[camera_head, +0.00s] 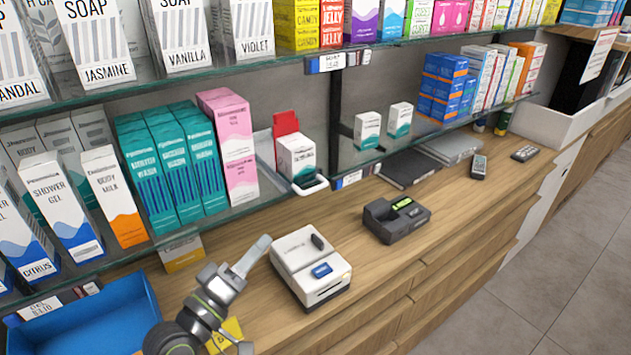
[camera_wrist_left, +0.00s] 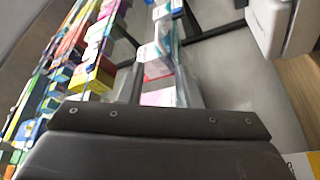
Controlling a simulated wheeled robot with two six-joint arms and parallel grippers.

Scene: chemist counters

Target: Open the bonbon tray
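A clear tray with a white front handle (camera_head: 309,187) sits at the lower glass shelf and looks like the bonbon tray; no label on it is readable. A red piece (camera_head: 286,123) and a white and teal box (camera_head: 297,157) show at it. My left gripper (camera_head: 250,297) is at the lower left over the counter, below and left of the tray, apart from it. Its two grey fingers look spread with nothing between them. My right gripper is not in view.
A white device (camera_head: 311,267) stands on the wooden counter right of my left gripper, with a dark card terminal (camera_head: 397,217) farther right. A blue bin (camera_head: 90,319) is at the lower left. Boxes crowd the glass shelves. Some counter between devices is bare.

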